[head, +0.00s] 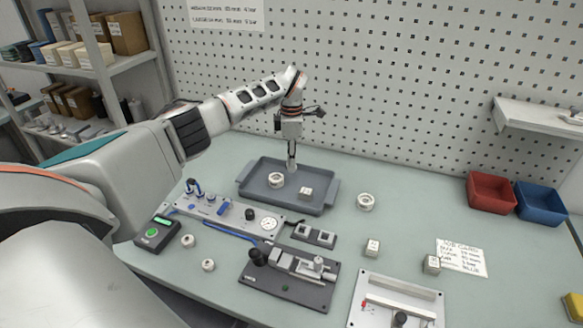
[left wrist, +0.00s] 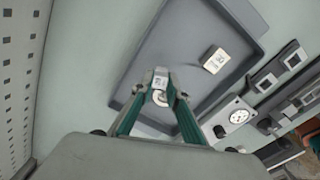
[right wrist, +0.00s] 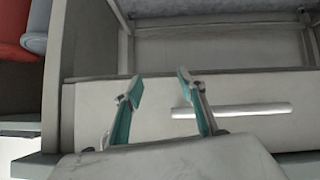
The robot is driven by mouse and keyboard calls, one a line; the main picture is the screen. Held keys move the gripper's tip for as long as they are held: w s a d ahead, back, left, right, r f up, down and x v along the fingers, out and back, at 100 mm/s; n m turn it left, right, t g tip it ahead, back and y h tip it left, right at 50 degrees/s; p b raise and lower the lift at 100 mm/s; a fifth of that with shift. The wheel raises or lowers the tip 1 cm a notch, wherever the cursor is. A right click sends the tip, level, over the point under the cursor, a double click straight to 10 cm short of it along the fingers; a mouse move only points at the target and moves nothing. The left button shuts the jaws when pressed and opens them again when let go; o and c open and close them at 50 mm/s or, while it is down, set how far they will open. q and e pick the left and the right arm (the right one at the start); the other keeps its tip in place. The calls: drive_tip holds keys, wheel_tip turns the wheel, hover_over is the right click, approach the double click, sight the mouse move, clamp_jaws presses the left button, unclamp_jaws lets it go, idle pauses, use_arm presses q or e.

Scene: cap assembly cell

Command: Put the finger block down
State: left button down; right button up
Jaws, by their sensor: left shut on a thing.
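My left gripper (head: 291,167) points straight down over the grey tray (head: 250,192) in the head view, near its back part. In the left wrist view its fingertips (left wrist: 161,82) are closed on a small pale piece (left wrist: 160,97), taken as the finger block. The fingers hide most of it, and I cannot tell whether it touches the tray floor. A similar small pale block (head: 305,193) lies in the tray; it also shows in the left wrist view (left wrist: 215,60). My right gripper (right wrist: 158,90) is open and empty in the right wrist view.
Two small blocks (head: 372,247) (head: 432,264) stand farther right. A fixture plate (head: 290,278) is in front. Red (head: 492,192) and blue (head: 541,203) bins stand at right.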

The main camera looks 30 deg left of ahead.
use_arm(q)
drive_tip(key=shift+f, duration=1.55)
drive_tip(key=shift+f, duration=0.15)
drive_tip(key=c, duration=2)
unclamp_jaws()
drive_tip(key=shift+o, duration=0.2)
wheel_tip(320, 180, up, 12)
drive_tip(key=shift+r+b, duration=0.2)
drive_tip(key=shift+b, duration=0.1)
